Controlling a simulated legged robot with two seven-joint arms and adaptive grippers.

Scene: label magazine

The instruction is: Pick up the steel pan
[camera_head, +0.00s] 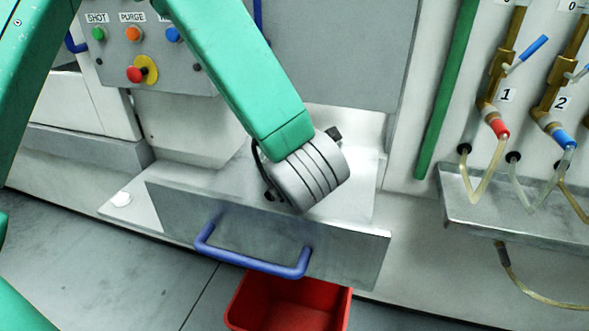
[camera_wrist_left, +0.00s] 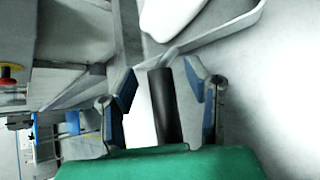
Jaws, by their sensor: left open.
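The steel pan (camera_wrist_left: 232,28) shows in the left wrist view as a metal rim at the top right, with part of it out of the frame. Its dark handle (camera_wrist_left: 165,108) runs down between the two fingers of my left gripper (camera_wrist_left: 161,70). The gripper is open, with a finger on each side of the handle and a gap visible on both sides. In the head view my left wrist covers the gripper, and I cannot make out the pan there. My right gripper is in neither view.
A steel ledge with a front plate and blue handle (camera_head: 255,262) lies below my left wrist. A red bin (camera_head: 290,303) is under it. A button panel (camera_head: 145,50) is at upper left. Hoses with valves (camera_head: 497,125) and a metal shelf (camera_head: 520,215) are at right.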

